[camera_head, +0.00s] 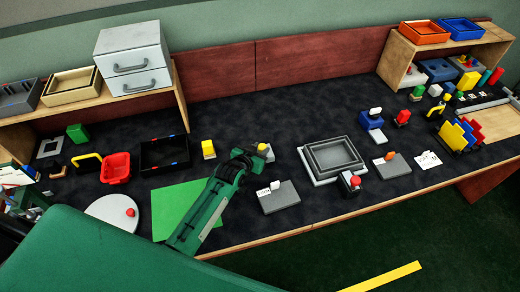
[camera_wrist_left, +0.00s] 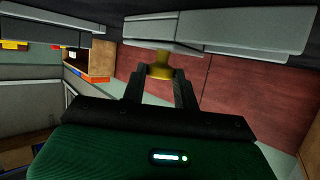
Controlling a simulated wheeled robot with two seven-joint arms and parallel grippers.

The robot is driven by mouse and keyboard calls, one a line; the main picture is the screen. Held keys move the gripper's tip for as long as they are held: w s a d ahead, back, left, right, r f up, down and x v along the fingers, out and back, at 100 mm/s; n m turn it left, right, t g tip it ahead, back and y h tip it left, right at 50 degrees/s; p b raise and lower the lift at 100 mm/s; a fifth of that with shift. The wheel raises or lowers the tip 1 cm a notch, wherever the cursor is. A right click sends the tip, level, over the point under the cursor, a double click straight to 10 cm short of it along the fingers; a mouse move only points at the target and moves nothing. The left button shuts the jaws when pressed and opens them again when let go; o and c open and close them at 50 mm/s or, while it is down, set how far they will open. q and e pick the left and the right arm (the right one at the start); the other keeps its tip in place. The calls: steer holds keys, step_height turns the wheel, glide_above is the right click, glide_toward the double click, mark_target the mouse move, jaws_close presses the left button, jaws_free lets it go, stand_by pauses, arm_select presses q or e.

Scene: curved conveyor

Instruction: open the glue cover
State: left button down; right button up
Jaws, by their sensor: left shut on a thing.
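My left gripper (camera_head: 254,156) reaches over the middle of the table from the left. It is shut on a small yellow piece (camera_wrist_left: 160,66), which shows between its two dark fingers in the left wrist view. In the head view a small yellow and white item (camera_head: 264,150) shows at the fingertips, partly hidden by them. It may be the glue and its cover, but I cannot tell cover from body. A similar yellow and white item (camera_head: 208,148) stands to the left, apart from the gripper. My right gripper is not in view.
A grey block with a white piece (camera_head: 279,197) lies just in front of the gripper. A grey square tray (camera_head: 333,157) is to its right. A green mat (camera_head: 172,208) lies under my left arm. A black tray (camera_head: 164,153) is further left.

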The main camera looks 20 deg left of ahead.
arm_select(q)
steer(key=s+a, duration=0.1)
steer(key=a, duration=0.1)
steer(key=s+a+p, duration=0.1)
steer(key=a, duration=0.1)
steer(key=s+a+p, duration=0.1)
steer(key=s, duration=0.1)
steer(key=shift+a, duration=0.4)
steer(key=shift+s+a, duration=0.1)
steer(key=shift+a, duration=0.15)
steer(key=c, duration=1.1)
jaws_free()
